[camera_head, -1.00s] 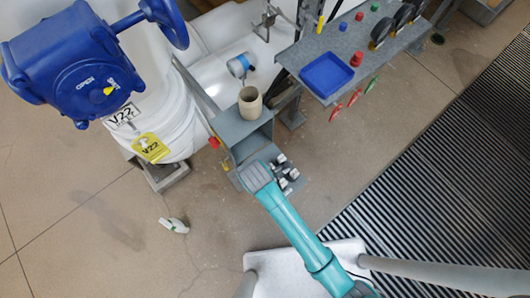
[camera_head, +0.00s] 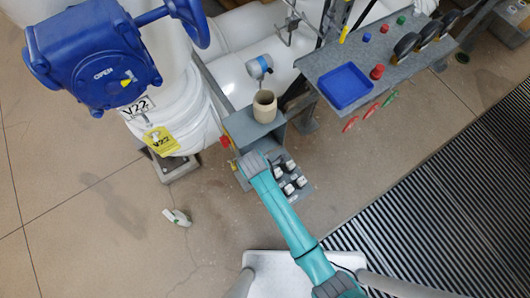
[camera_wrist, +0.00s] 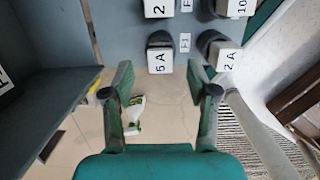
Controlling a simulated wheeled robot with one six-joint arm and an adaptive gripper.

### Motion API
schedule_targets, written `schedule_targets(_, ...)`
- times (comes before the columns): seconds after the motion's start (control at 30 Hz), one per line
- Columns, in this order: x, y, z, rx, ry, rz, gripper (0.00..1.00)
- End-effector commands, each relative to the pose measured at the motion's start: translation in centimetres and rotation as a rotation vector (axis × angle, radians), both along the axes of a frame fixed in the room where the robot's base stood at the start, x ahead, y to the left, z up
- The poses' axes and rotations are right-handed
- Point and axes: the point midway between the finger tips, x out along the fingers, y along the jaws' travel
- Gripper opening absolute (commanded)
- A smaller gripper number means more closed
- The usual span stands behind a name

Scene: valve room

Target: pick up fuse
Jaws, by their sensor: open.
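Several fuses with white labelled faces and dark bodies sit on a grey panel, seen in the head view (camera_head: 290,178). In the wrist view I see a fuse marked 5 A (camera_wrist: 160,60), a fuse marked 2 A (camera_wrist: 228,58), a fuse marked 10 (camera_wrist: 234,8) and a fuse marked 2 (camera_wrist: 157,8), the last two cut by the top edge. My gripper (camera_wrist: 160,86) is open and empty, its fingers wide apart. The 5 A fuse appears beyond the gap between the fingertips. In the head view my arm hides the fingers.
A grey cabinet (camera_head: 243,124) stands beside the panel with a beige cup (camera_head: 264,106) on top. A grey bench (camera_head: 395,68) with a blue tray (camera_head: 345,85) is at upper right. A spray bottle (camera_head: 178,217) is on the floor. A blue valve actuator (camera_head: 92,55) stands at left.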

Motion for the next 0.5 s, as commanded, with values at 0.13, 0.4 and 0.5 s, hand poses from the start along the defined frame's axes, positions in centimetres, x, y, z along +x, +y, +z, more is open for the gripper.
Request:
schedule_targets(0.13,0.2,-0.4,-2.2,-0.001,0.002,-0.001,0.58)
schedule_targets(0.4,0.3,-0.5,-3.7,0.000,0.000,-0.001,0.58)
schedule_targets(0.5,0.3,-0.5,-3.7,0.000,0.000,-0.001,0.58)
